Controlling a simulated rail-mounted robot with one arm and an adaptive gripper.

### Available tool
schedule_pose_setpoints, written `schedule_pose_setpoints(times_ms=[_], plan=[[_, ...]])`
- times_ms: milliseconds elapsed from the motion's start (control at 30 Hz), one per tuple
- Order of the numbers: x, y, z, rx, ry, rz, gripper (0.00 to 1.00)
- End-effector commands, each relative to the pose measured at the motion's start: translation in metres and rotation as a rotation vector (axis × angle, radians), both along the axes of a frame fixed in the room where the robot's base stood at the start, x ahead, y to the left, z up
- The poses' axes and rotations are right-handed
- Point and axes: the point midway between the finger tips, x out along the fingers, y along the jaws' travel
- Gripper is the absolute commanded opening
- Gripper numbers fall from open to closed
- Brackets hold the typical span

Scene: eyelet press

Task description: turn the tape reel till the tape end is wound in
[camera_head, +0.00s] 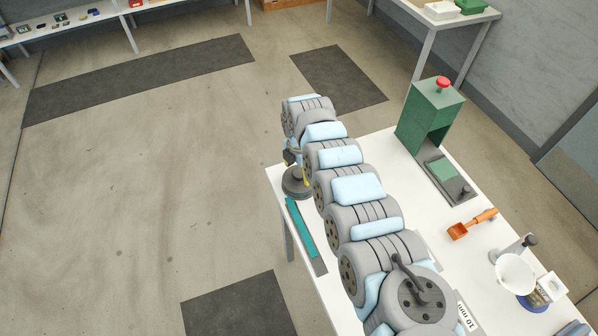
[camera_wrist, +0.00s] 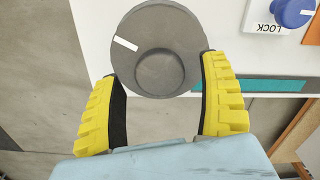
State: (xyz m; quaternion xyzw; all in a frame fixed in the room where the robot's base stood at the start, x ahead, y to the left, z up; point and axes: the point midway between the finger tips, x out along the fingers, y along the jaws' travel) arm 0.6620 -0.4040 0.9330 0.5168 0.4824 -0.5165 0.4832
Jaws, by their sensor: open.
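The tape reel (camera_wrist: 180,30) is a dark grey disc with a raised round hub (camera_wrist: 160,72) and a white mark (camera_wrist: 126,44) near its upper left rim. In the head view the reel (camera_head: 294,188) sits at the table's left corner, partly hidden by my arm. Teal tape (camera_wrist: 262,86) runs right from the reel in the wrist view; it also shows as a strip (camera_head: 300,228) in the head view. My gripper (camera_wrist: 158,65) is open, its yellow fingers on either side of the reel's lower part. I cannot tell whether they touch it.
A blue knob (camera_wrist: 293,10) on a plate marked LOCK is at the wrist view's upper right. On the white table (camera_head: 400,160) stand a green press (camera_head: 430,110) with a red button, an orange-handled scoop (camera_head: 471,224) and a white bowl (camera_head: 514,272). Floor left of the table is open.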

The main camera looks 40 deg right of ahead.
Motion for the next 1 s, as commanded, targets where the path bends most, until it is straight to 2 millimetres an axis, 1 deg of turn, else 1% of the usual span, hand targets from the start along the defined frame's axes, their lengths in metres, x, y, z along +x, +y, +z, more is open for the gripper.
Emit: schedule_pose_setpoints(times_ms=[100, 367, 467, 500, 600, 1000], plan=[[0.0002, 0.0010, -0.0044, 0.001, 0.000, 0.001, 0.77], [0.0001, 0.0008, -0.0048, 0.000, 0.001, 0.002, 0.77], [0.0000, 0.0008, -0.0048, 0.001, 0.001, 0.001, 0.50], [0.0000, 0.0008, -0.0048, 0.001, 0.001, 0.001, 0.38], [0.0000, 0.0007, -0.0048, 0.001, 0.001, 0.001, 0.12], [-0.0001, 0.0014, -0.0040, 0.001, 0.002, -0.033, 0.12]])
